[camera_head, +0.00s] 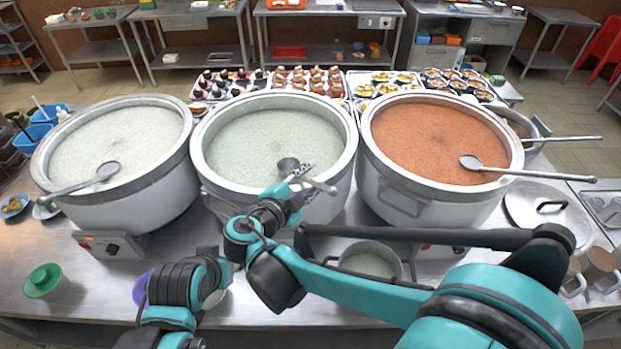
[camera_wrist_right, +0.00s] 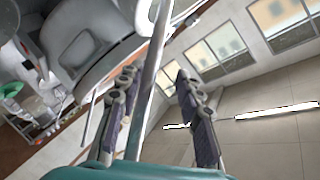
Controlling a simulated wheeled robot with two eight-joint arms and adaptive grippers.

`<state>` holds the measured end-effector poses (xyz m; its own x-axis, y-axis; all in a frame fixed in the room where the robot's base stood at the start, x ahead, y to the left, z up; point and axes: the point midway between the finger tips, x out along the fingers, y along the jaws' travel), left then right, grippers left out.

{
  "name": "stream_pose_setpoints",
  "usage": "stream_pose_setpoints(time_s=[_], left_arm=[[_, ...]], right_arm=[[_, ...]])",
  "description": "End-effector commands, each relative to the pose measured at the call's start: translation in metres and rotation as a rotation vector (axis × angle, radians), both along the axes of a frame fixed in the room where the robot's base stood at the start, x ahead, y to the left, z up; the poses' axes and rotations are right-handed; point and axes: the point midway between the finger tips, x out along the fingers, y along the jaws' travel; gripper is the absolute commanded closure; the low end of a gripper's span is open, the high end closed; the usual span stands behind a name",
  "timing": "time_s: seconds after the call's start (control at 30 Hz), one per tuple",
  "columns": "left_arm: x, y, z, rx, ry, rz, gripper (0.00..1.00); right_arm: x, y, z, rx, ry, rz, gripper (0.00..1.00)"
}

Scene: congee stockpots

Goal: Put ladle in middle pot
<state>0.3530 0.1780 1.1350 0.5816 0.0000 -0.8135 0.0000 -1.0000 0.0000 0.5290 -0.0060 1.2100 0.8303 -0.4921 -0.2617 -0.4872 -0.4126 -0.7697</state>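The middle pot (camera_head: 214,184) is a large steel stockpot of pale congee. A metal ladle (camera_head: 288,166) has its bowl over the congee near the front of this pot, and its handle slants right towards the front rim. My right gripper (camera_head: 301,184) is at that handle, above the front rim. In the right wrist view, the handle (camera_wrist_right: 154,70) passes between the fingers of the right gripper (camera_wrist_right: 158,98), close to the left finger, with a gap to the right finger. My left arm shows at lower left, but its fingers do not show.
The left pot (camera_head: 170,185) holds pale congee, with a ladle (camera_head: 107,171) over its rim. The right pot (camera_head: 394,194) holds orange congee, with a ladle (camera_head: 470,162). A small pot (camera_head: 405,271) stands in front. Trays of food (camera_head: 307,80) stand behind.

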Motion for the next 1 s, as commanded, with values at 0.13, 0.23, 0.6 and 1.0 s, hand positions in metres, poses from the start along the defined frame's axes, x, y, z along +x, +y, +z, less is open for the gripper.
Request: stream_pose_setpoints(time_s=[0.13, 0.23, 0.6, 1.0], left_arm=[[0.0, 0.0, 0.0, 0.0, 0.0, 0.0, 0.6], [0.0, 0.0, 0.0, 0.0, 0.0, 0.0, 0.6], [0.0, 0.0, 0.0, 0.0, 0.0, 0.0, 0.6], [0.0, 0.0, 0.0, 0.0, 0.0, 0.0, 0.6]], right_arm=[[0.0, 0.0, 0.0, 0.0, 0.0, 0.0, 0.64], [0.0, 0.0, 0.001, 0.0, 0.0, 0.0, 0.64], [0.0, 0.0, 0.055, 0.0, 0.0, 0.0, 0.64], [0.0, 0.0, 0.1, 0.0, 0.0, 0.0, 0.64]])
